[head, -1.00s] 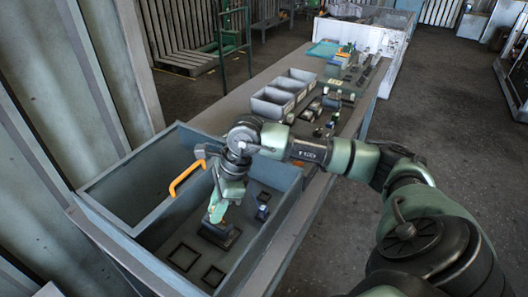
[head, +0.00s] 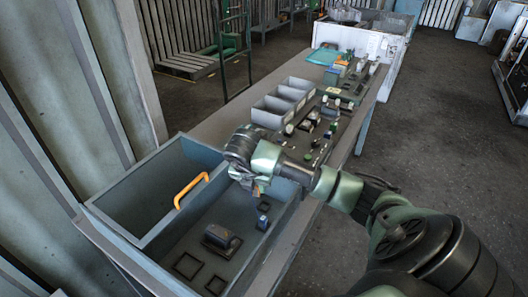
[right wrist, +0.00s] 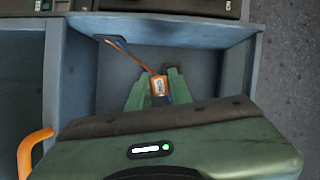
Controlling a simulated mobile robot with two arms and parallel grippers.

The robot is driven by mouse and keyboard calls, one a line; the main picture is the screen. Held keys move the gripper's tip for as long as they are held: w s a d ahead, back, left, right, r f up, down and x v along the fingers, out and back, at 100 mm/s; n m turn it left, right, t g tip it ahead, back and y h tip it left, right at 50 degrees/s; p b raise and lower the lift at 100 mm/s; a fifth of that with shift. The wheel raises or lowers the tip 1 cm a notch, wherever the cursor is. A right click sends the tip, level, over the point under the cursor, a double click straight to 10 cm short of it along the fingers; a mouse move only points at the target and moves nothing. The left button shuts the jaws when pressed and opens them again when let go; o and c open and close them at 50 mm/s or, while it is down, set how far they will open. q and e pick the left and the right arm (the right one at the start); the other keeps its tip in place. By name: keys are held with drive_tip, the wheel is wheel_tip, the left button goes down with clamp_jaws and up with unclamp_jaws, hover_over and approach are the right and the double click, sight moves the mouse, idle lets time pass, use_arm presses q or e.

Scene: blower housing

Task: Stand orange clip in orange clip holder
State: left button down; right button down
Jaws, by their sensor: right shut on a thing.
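My right gripper (head: 259,190) is low over the right part of the grey-blue bin (head: 150,232), pointing down. In the right wrist view its green fingers (right wrist: 158,88) are shut on a small orange piece with a white printed label (right wrist: 158,85), which I take for the orange clip. An orange and a blue wire run from beside it toward a dark spot at the bin's far left. In the head view only a bit of orange shows at the fingertips. I cannot make out which thing is the orange clip holder. My left gripper is not in view.
In the bin are a black block (head: 221,238), small dark-blue pieces (head: 263,222) and two square outlines (head: 187,265). Beyond stand grey open boxes (head: 272,112) and several small parts on the bench.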

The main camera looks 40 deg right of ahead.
drive_tip(key=d+m+g, duration=0.1)
drive_tip(key=d+m, duration=0.1)
drive_tip(key=m, duration=0.1)
drive_tip(key=b, duration=0.4)
hover_over(266, 203)
drive_tip(key=a, duration=0.1)
drive_tip(key=shift+s+a+f, duration=0.1)
drive_tip(key=shift+f, duration=1.35)
drive_tip(key=shift+s+a+f, duration=0.1)
drive_tip(key=shift+f, duration=1.35)
drive_tip(key=shift+f, duration=0.3)
drive_tip(key=shift+f+b, duration=0.65)
drive_tip(key=shift+b, duration=0.15)
drive_tip(key=c, duration=1.2)
unclamp_jaws()
drive_tip(key=v, duration=0.7)
drive_tip(key=shift+w+b, duration=0.1)
drive_tip(key=shift+b, duration=0.3)
drive_tip(key=shift+a+r, duration=0.15)
drive_tip(key=shift+r, duration=0.25)
